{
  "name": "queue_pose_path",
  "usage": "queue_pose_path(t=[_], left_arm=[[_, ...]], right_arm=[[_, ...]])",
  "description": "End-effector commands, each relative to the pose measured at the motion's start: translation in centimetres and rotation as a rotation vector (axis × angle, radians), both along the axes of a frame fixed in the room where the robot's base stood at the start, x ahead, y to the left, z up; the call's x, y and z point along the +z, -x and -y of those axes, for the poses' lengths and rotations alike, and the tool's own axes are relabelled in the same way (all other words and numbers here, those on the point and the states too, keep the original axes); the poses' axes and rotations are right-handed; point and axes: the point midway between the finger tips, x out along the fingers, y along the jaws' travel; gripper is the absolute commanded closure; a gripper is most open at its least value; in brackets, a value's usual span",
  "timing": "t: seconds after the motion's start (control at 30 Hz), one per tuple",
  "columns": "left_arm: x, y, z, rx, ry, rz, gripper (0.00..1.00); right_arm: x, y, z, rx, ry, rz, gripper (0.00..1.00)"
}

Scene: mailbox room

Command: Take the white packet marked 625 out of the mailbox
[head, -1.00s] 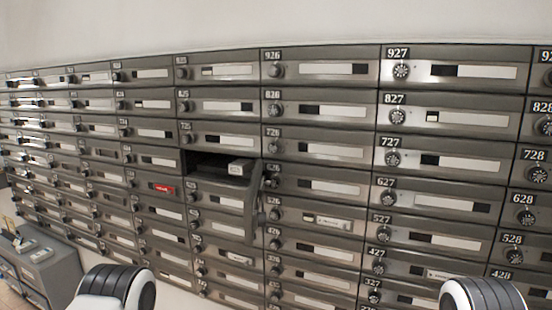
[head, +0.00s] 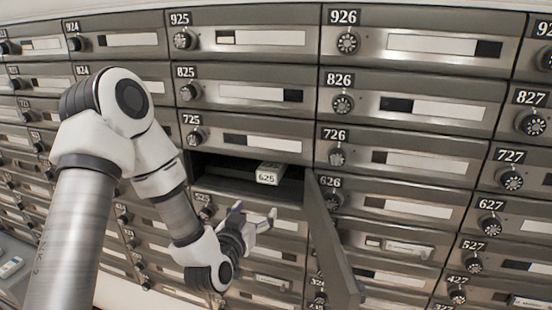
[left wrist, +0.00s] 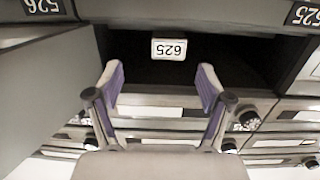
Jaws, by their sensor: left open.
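The white packet marked 625 (head: 268,174) lies inside the open mailbox compartment (head: 219,170), at the right part of its opening in the head view. In the left wrist view the packet (left wrist: 169,49) shows upside down, ahead of the fingers and a little above the gap between them. My left gripper (head: 256,217) is open and empty, in front of and just below the compartment. In the left wrist view its two purple-padded fingers (left wrist: 161,88) are spread wide, apart from the packet. My right gripper is not in view.
The compartment's open door (head: 333,240) sticks out to the right of my left gripper; it also shows at left in the left wrist view (left wrist: 45,100). Closed mailboxes with round dials surround the compartment. A grey object (head: 12,268) stands at the lower left.

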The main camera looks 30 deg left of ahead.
Motion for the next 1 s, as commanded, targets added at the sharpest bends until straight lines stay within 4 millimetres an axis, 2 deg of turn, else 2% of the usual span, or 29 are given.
queue_pose_path(t=[0.03,0.13,0.37,0.77,1.0], left_arm=[[1.8,-0.1,-0.5,0.015,-0.004,0.041,0.21],[3.0,-0.2,-1.0,0.029,-0.012,0.080,0.21],[3.1,-2.3,-1.5,0.029,-0.015,0.081,0.21],[2.9,-7.9,-2.8,0.028,-0.015,0.078,0.21],[2.7,-11.1,-3.6,0.028,-0.014,0.078,0.21]], right_arm=[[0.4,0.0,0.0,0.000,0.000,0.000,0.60],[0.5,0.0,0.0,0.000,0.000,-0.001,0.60],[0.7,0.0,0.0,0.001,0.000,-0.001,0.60],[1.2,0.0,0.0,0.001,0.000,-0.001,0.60],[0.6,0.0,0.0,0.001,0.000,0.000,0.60]])
